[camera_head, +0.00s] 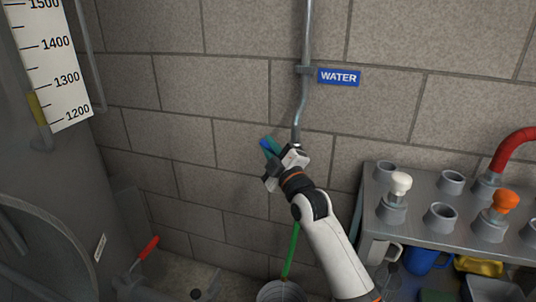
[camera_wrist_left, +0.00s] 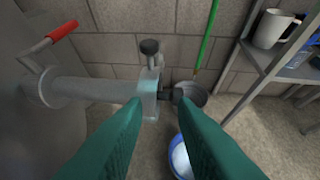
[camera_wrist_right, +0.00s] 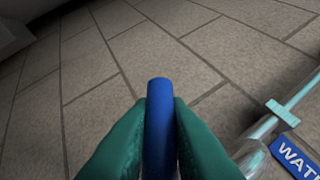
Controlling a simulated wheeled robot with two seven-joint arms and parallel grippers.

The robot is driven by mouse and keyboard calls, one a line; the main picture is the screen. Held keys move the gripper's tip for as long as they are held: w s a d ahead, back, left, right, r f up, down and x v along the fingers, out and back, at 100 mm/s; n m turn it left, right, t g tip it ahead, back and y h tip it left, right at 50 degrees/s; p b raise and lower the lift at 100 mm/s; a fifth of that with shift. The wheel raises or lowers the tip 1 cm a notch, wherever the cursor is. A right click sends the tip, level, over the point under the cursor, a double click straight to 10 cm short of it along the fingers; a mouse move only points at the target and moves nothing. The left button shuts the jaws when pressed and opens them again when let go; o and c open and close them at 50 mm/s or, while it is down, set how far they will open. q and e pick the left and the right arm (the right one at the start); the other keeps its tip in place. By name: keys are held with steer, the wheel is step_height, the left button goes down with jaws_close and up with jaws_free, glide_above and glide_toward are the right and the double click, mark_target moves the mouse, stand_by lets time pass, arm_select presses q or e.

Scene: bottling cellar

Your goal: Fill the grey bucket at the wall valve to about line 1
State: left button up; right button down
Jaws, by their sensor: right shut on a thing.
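The wall valve is on the metal pipe (camera_head: 299,120) below the blue WATER sign (camera_head: 339,77); my right gripper mostly hides its body. My right gripper (camera_head: 270,160) is shut on the valve's blue lever (camera_head: 266,144). The right wrist view shows the lever (camera_wrist_right: 159,120) between the green fingers. A grey bucket-like vessel (camera_head: 282,292) stands low by the wall, with a green pole (camera_head: 290,250) at it. It also shows in the left wrist view (camera_wrist_left: 192,93). Its line marks and water level cannot be made out. My left gripper (camera_wrist_left: 160,115) is open and empty.
A tank with a scale (camera_head: 56,75) is at the left, near a red-handled lever (camera_head: 148,248). A blue bucket with pale contents (camera_wrist_left: 180,158) is on the floor below my left gripper.

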arm_select(q)
steer(key=shift+w+d+r+t, duration=0.3)
steer(key=shift+w+r+t, duration=0.35)
steer(key=shift+t, duration=0.05)
arm_select(e)
steer(key=shift+s+d+r+m+t, duration=0.1)
steer(key=shift+d+r+m+t, duration=0.15)
steer(key=shift+m+t, duration=0.4)
steer(key=shift+d+r+m+t, duration=0.2)
steer(key=shift+m+t, duration=0.25)
steer(key=shift+m, duration=0.3)
steer(key=c, duration=1.4)
jaws_free()
